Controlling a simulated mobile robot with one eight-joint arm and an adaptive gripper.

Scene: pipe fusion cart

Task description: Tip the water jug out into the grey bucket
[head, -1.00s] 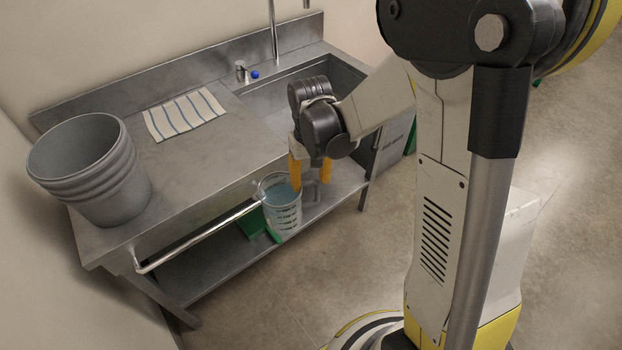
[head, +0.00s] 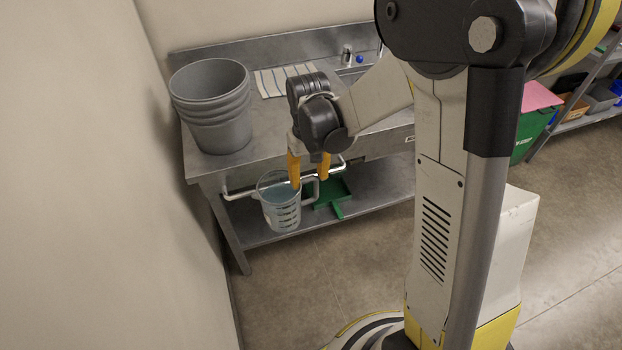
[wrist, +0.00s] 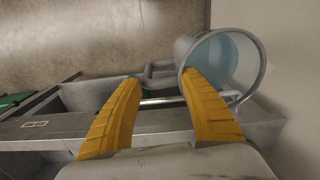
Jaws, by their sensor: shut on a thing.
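The water jug (head: 281,207) is clear with dark markings and holds bluish water. My gripper (head: 308,173) has orange fingers and is shut on the jug, at its handle side. The jug hangs roughly upright in front of the steel bench, below its top. In the wrist view the jug (wrist: 243,62) is right of centre, with water inside, and its handle lies between my fingers (wrist: 160,95). The exact grip on the handle is partly hidden. The grey bucket (head: 213,118) stands upright on the left end of the bench top, up and left of my gripper.
The steel bench (head: 250,150) has a front rail (head: 245,190) close behind the jug. A striped cloth (head: 282,80) lies right of the bucket. A green dustpan (head: 333,192) is on the lower shelf. A bare wall (head: 90,180) rises close on the left.

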